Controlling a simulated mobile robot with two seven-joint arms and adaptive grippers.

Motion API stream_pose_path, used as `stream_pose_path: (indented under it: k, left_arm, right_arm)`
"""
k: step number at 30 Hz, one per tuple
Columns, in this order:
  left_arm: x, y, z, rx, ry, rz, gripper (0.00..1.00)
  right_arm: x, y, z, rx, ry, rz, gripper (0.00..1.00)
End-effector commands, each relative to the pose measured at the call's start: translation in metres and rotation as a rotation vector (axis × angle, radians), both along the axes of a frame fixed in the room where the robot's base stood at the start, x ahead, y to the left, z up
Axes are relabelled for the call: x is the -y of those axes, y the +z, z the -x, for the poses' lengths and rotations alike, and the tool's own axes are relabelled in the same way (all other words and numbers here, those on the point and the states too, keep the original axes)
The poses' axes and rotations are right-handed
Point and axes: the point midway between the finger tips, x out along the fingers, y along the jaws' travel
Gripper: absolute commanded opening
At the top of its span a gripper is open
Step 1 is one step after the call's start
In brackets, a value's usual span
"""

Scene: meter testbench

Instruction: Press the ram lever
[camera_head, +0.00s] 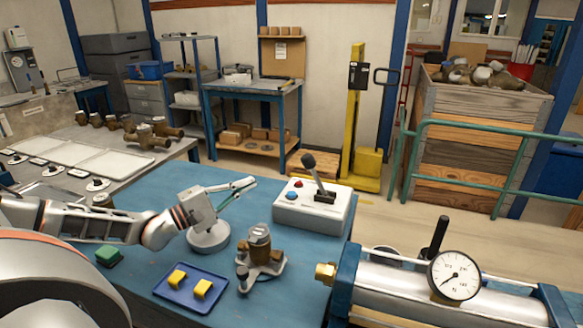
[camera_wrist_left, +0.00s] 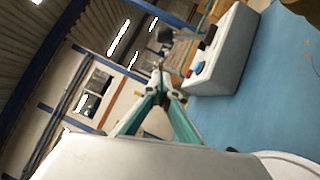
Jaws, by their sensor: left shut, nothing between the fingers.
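A white control box (camera_head: 312,210) stands on the blue bench top, with a red button (camera_head: 298,184), a blue button (camera_head: 291,196) and a black lever (camera_head: 318,179) with a round knob, leaning up and left. My left gripper (camera_head: 250,184) is shut and empty, left of the box and apart from it, pointing towards it. In the left wrist view, the gripper fingers (camera_wrist_left: 158,72) meet at their tips. The box (camera_wrist_left: 228,50) shows tilted to their right, with the blue button (camera_wrist_left: 197,69) on its near end. My right gripper is not in view.
A brass meter body (camera_head: 260,248) on a stand and a blue tray (camera_head: 180,300) with yellow blocks sit in front of the box. A cylinder with a dial gauge (camera_head: 455,275) and black handle (camera_head: 434,238) is at front right. A green block (camera_head: 109,256) lies at left.

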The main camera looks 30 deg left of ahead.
Motion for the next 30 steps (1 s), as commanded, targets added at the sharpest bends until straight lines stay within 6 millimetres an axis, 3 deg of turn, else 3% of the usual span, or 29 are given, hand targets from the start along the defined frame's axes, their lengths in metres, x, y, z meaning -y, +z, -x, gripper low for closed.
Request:
stream_pose_path:
  k: [11,30]
  left_arm:
    - [0.009,0.002,-0.024,0.004,0.0,0.003,0.0]
    - [0.031,0.015,-0.079,0.005,0.0,0.002,0.0]
  right_arm:
    - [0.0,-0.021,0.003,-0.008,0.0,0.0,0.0]
    - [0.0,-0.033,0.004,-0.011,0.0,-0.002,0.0]
